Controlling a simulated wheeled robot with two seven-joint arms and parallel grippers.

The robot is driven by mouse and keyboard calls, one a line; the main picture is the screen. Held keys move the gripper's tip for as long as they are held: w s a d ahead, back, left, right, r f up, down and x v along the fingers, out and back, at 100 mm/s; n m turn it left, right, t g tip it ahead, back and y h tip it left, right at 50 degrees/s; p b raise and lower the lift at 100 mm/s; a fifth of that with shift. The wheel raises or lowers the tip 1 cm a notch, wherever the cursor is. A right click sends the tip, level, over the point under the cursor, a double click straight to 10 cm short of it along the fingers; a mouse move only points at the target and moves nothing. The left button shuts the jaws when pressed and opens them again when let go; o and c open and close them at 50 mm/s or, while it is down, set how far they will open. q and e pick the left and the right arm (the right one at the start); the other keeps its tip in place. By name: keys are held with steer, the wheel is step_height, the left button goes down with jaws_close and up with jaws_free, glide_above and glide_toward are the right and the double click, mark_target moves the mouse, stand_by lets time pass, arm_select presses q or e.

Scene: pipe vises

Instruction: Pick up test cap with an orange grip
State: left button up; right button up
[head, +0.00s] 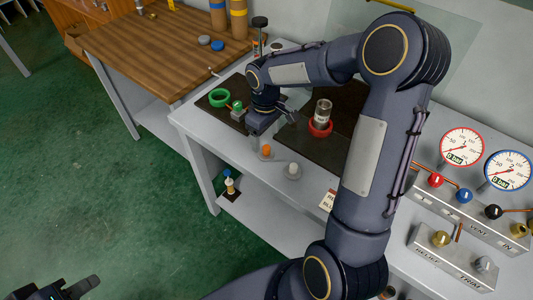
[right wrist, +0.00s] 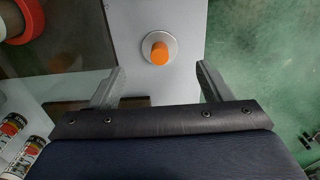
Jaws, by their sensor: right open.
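The test cap with an orange grip (head: 266,151) stands on the grey bench top near its front edge. In the right wrist view the orange grip (right wrist: 160,50) sits upright on a round grey disc, beyond the fingertips and between their lines. My right gripper (head: 268,122) hangs just behind the cap in the head view. Its two fingers (right wrist: 162,82) are spread wide in the right wrist view, with nothing between them. My left gripper (head: 68,288) shows only partly at the lower left corner, away from the bench; its jaw opening is unclear.
A similar cap with a pale grip (head: 292,171) stands right of the orange one. Behind are a red ring vise (head: 320,129) holding a clear cylinder and a green ring (head: 219,97). Gauges (head: 461,147) and a valve panel (head: 466,212) stand at the right.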

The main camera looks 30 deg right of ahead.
mark_target(266, 147)
step_height(266, 147, down, 6)
steer(key=shift+s+f+p, duration=0.1)
steer(key=shift+f+p, duration=0.1)
steer(key=shift+p, duration=0.45)
steer(key=shift+c, duration=0.3)
steer(key=c, duration=1.1)
steer(key=shift+r, duration=0.15)
